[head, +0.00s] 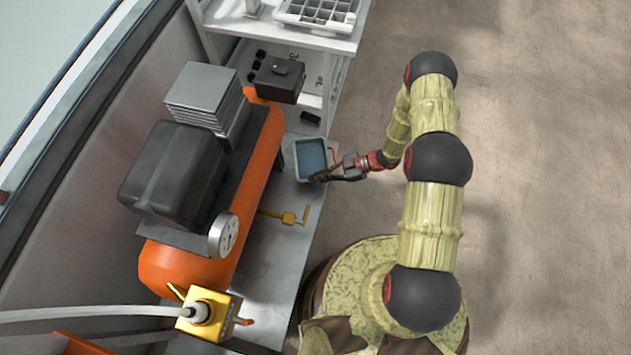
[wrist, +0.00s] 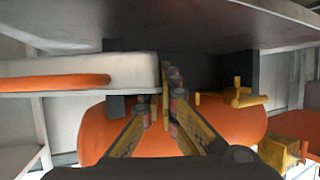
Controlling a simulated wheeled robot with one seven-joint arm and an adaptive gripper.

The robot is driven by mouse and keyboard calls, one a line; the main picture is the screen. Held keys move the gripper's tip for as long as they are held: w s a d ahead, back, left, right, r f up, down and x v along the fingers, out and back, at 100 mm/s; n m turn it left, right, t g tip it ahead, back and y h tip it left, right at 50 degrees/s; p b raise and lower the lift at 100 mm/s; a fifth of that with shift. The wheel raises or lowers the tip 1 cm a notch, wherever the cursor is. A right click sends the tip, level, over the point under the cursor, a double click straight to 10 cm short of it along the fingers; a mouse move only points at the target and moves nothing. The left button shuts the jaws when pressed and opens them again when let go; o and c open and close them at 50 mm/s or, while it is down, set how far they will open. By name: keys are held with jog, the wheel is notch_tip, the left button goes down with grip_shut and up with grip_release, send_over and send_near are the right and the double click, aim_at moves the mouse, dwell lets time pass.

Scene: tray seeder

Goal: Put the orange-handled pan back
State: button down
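The orange-handled pan (head: 311,158) is a shallow, light-rimmed tray with a blue-grey inside. It is beside the orange tank, near the right edge of the grey surface. Its orange handle (head: 334,156) is on the right side. In the wrist view the pan (wrist: 135,68) is a pale slab at the left, with the handle (wrist: 55,83) along it. My gripper (head: 320,178) is at the pan's lower right corner. In the wrist view my gripper's fingertips (wrist: 165,95) are close together at the pan's end. I cannot tell whether they grip its edge.
An orange tank (head: 262,160) with a black box (head: 172,172) on top stands left of the pan. A brass valve (head: 288,217) sticks out below the pan. A white bench (head: 232,20) with a seed tray is above. Open floor (head: 540,150) lies right.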

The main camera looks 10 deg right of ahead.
aim_at(316, 187)
jog(key=shift+f+b, duration=1)
jog(key=shift+f, duration=1.85)
jog(key=shift+f, duration=0.2)
jog(key=c, duration=2)
grip_release()
jog(key=shift+c, duration=0.2)
jog(key=shift+r, duration=0.1)
